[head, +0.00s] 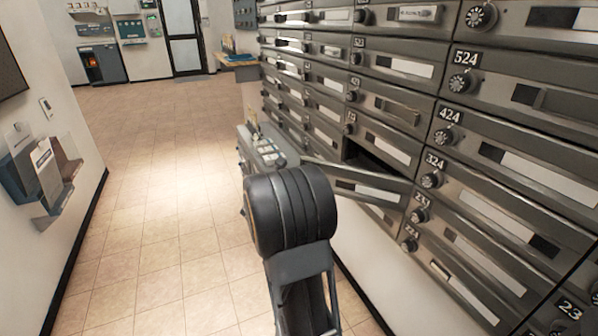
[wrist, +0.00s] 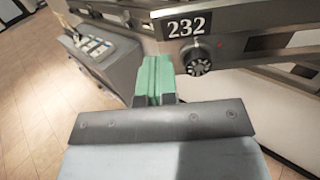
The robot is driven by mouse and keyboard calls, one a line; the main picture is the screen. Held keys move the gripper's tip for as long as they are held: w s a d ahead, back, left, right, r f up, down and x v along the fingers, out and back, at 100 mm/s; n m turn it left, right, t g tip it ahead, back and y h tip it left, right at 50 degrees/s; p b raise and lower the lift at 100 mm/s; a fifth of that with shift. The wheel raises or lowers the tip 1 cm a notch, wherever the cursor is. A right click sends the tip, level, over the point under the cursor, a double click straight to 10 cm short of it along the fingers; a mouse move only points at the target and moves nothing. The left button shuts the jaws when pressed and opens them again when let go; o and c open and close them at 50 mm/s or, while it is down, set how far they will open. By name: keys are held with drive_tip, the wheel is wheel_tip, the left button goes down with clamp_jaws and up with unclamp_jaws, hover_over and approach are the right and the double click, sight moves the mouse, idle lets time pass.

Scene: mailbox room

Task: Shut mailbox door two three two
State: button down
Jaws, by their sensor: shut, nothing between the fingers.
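Mailbox door 232 (wrist: 240,40) is in the wrist view at the upper right, with its number plate (wrist: 186,27) and a round dial (wrist: 198,62). In the head view one mailbox door (head: 360,186) stands swung out from the wall, with a dark open compartment (head: 372,165) behind it; its number is not readable there. My gripper (wrist: 154,75), with green fingers, is shut and empty. Its tips are just left of the number plate and dial; I cannot tell whether they touch the door. In the head view my arm hides the gripper.
A grey cabinet with small items on top (head: 262,152) stands left of the open door; it also shows in the wrist view (wrist: 100,58). The other mailbox doors, such as 424 (head: 510,165), look flush. The tiled floor (head: 150,200) to the left is clear.

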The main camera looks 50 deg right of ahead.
sight(302, 164)
drive_tip(key=shift+b+x, duration=0.6)
drive_tip(key=shift+x, duration=2.35)
